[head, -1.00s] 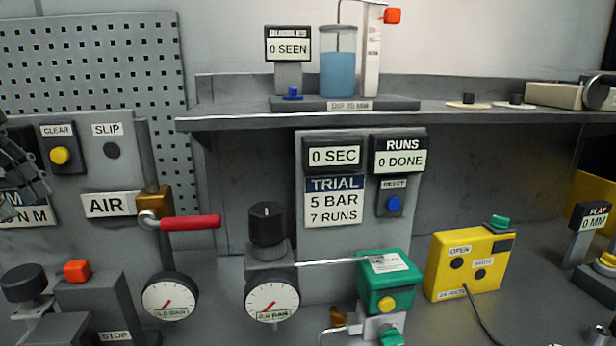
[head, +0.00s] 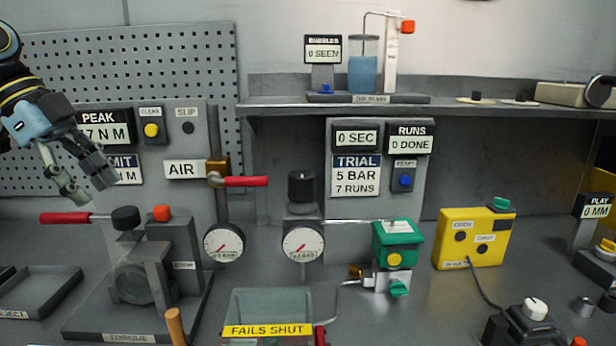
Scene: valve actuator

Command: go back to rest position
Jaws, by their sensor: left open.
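My left gripper (head: 88,182) is in the upper left of the head view, raised in front of the panel with the PEAK and LIMIT displays. Its two grey fingers are spread apart and hold nothing. It hangs above the red-handled torque wrench or lever (head: 66,217) and clear of the bench. My right gripper is not in the view. The bench also carries the valve actuator, a green box (head: 397,243) with a yellow button on a metal valve body.
A torque stand (head: 140,275) stands below my left gripper, with a shallow tray (head: 40,290) at its left. A clear box marked FAILS SHUT (head: 267,305), two gauges, the red AIR lever (head: 246,181) and a yellow control box (head: 474,238) occupy the bench. A shelf (head: 450,112) runs behind.

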